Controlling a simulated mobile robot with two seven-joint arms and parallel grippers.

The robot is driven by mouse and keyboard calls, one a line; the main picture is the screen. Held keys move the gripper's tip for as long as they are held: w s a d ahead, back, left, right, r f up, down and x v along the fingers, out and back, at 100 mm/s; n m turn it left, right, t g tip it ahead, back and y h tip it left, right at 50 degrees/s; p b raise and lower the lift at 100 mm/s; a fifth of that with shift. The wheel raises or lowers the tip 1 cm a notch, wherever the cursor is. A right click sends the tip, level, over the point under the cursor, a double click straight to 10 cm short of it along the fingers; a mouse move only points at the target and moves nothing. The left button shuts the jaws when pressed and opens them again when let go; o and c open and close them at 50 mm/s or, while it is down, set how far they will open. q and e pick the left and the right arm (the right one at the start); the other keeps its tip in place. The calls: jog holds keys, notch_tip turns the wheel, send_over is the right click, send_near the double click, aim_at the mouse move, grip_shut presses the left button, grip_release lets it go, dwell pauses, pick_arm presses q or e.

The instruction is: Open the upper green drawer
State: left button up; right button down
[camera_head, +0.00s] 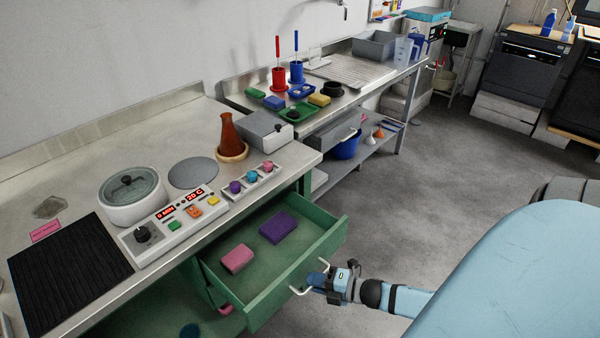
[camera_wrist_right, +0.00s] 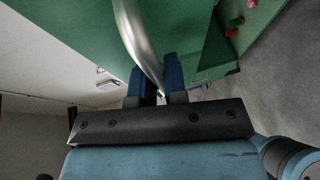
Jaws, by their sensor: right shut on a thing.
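The upper green drawer (camera_head: 262,312) is pulled well out from under the steel counter. A pink block (camera_head: 237,258) and a purple block (camera_head: 278,227) lie inside it. Its pale bar handle (camera_head: 299,291) is on the drawer's front, and the handle also shows as a curved metal bar in the right wrist view (camera_wrist_right: 134,35). My right gripper (camera_head: 318,279) is at the drawer front with its blue fingers shut on the handle; the fingers also show in the right wrist view (camera_wrist_right: 160,84). My left gripper is not in view.
The counter above carries a pot (camera_head: 132,197), a control panel (camera_head: 175,222), a brown flask (camera_head: 229,135) and a black ribbed mat (camera_head: 68,275). A second bench (camera_head: 345,95) with trays stands behind. The grey floor (camera_head: 430,190) right of the drawer is clear.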

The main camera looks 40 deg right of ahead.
jog(key=shift+s+d, duration=0.15)
jog(key=shift+s, duration=1)
jog(key=c, duration=1.2)
grip_release()
jog(key=shift+s, duration=0.1)
jog(key=p+v, duration=0.1)
jog(key=v, duration=1.2)
jog(key=shift+s+d+r, duration=0.15)
jog(key=shift+s+d, duration=0.05)
jog(key=shift+s, duration=0.05)
